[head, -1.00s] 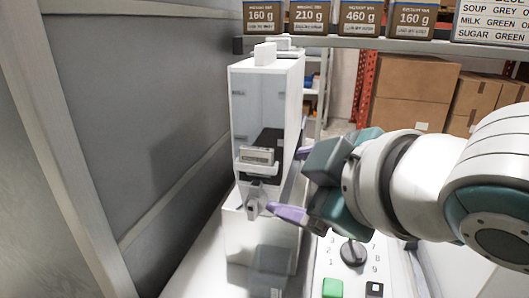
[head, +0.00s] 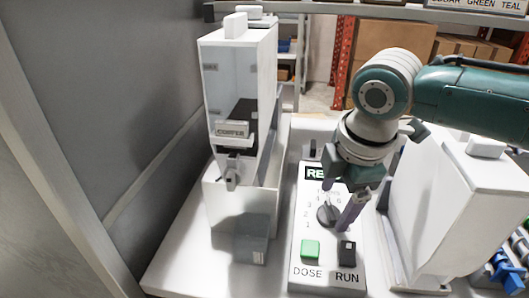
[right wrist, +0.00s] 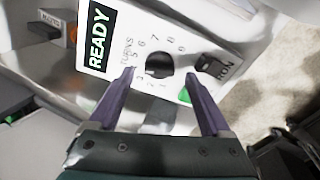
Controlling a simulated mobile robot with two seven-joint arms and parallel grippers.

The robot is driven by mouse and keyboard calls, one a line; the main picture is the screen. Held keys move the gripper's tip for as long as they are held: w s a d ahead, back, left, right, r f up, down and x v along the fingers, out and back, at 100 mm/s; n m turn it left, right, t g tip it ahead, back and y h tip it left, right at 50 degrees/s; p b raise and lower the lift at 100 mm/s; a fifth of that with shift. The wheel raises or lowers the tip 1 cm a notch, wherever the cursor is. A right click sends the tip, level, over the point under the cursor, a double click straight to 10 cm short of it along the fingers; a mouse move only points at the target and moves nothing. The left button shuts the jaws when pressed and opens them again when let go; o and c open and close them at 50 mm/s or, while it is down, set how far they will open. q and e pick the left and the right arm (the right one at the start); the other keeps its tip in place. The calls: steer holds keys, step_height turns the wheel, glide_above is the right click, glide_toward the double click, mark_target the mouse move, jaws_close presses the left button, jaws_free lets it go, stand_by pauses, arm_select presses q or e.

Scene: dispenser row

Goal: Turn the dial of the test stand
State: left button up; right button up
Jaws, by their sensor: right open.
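The test stand is a white panel (head: 299,235) with a READY sign, a ring of numbers, a green DOSE button (head: 310,249) and a black RUN switch (head: 346,252). Its black dial (head: 327,213) sits in the middle of the numbers; it also shows in the right wrist view (right wrist: 158,61). My right gripper (head: 343,213) points down over the panel, right by the dial in the head view. In the right wrist view its purple fingers (right wrist: 168,90) are apart, with the dial beyond the gap between the tips. Contact with the dial cannot be told. My left gripper is out of view.
Another white unit (head: 440,215) stands close on the right. A grey wall (head: 120,120) bounds the left side.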

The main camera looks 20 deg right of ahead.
steer(key=shift+x, duration=1.05)
jaws_close()
